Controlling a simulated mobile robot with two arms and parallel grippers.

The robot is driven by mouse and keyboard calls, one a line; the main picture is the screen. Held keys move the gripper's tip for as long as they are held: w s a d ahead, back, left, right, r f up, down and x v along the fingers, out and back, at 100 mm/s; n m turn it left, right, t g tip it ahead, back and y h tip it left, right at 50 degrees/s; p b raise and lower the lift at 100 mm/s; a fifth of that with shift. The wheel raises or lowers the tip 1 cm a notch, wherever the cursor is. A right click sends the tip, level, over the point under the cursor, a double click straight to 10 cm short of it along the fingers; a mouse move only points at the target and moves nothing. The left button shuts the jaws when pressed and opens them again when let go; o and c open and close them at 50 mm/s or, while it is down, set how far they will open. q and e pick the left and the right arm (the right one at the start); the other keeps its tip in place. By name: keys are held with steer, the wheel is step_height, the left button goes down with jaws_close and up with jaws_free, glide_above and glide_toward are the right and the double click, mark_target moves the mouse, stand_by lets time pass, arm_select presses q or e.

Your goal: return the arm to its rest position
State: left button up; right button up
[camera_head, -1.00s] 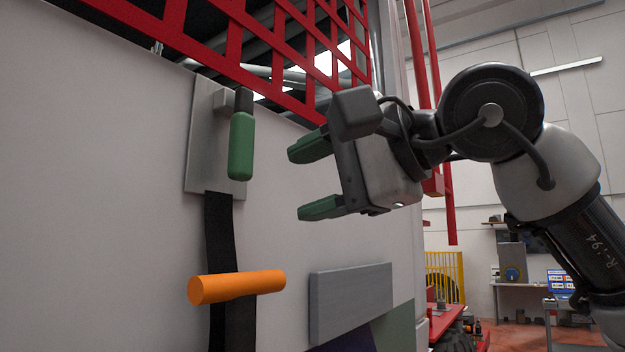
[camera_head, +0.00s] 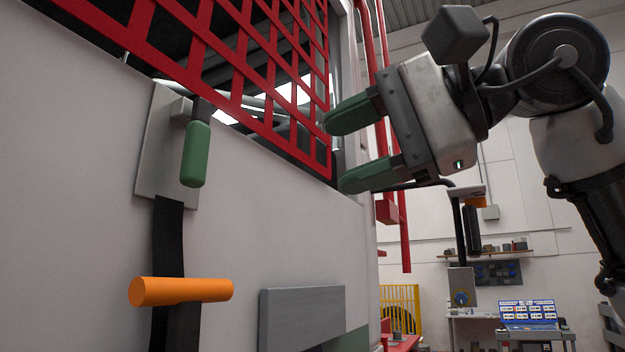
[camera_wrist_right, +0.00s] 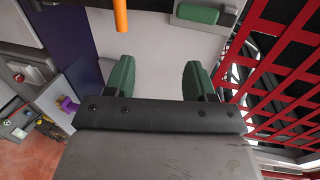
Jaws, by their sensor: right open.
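My right gripper (camera_head: 358,148) is open and empty in the head view, raised in front of the red lattice's right end. Its two green fingers point left and are clearly apart. In the right wrist view the open gripper (camera_wrist_right: 160,80) has only the pale panel between its fingers. My right arm reaches in from the right edge. My left gripper is not in view.
A green handle (camera_head: 196,154) hangs on a grey plate on the pale truck panel (camera_head: 70,180). An orange handle (camera_head: 180,290) crosses a black strap below it. Red lattice (camera_head: 240,70) spans the top. A workbench (camera_head: 475,318) stands far right.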

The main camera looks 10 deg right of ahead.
steer(key=shift+s+d+r, duration=0.1)
steer(key=shift+s+d, duration=0.1)
stand_by(0.5)
